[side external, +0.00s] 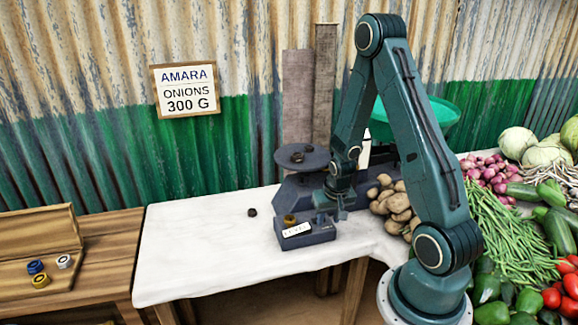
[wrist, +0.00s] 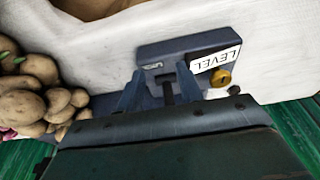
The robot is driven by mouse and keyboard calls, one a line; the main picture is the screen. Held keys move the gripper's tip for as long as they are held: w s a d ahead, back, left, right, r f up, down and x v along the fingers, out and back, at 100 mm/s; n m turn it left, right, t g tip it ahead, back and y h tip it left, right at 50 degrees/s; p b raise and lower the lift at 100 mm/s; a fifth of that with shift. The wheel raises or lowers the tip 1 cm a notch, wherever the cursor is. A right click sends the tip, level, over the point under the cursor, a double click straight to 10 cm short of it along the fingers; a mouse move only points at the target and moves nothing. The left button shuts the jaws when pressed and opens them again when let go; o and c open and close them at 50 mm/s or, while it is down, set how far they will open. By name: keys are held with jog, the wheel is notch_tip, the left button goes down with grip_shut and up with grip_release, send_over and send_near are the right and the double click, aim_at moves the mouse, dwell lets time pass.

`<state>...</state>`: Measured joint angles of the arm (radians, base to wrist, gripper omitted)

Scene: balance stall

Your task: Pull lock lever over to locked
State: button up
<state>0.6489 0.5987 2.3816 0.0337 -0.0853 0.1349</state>
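The balance's blue-grey front housing (side external: 307,236) stands on the white cloth and carries a white LEVEL label and a brass knob. In the wrist view the housing (wrist: 190,48) has a small marking beside a slot. The dark lock lever (wrist: 168,91) shows between my fingers. My gripper (wrist: 161,70) is open, with one finger on each side of the lever. The right finger is closer to it; I cannot tell whether they touch. In the side view my gripper (side external: 333,214) is low at the housing's right end and hides the lever.
Potatoes (side external: 392,205) lie close to the right of my gripper. A dark round pan (side external: 301,157) stands above the balance, and a green pan (side external: 440,121) is behind my arm. A small dark weight (side external: 252,212) lies on the cloth (side external: 195,240), which is clear at left.

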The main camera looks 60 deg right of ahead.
jog(key=shift+s+a, duration=0.3)
jog(key=shift+s, duration=0.05)
jog(key=o, duration=1.2)
jog(key=shift+r, duration=0.1)
jog(key=v, duration=0.7)
dwell(0.7)
jog(key=shift+a, duration=0.15)
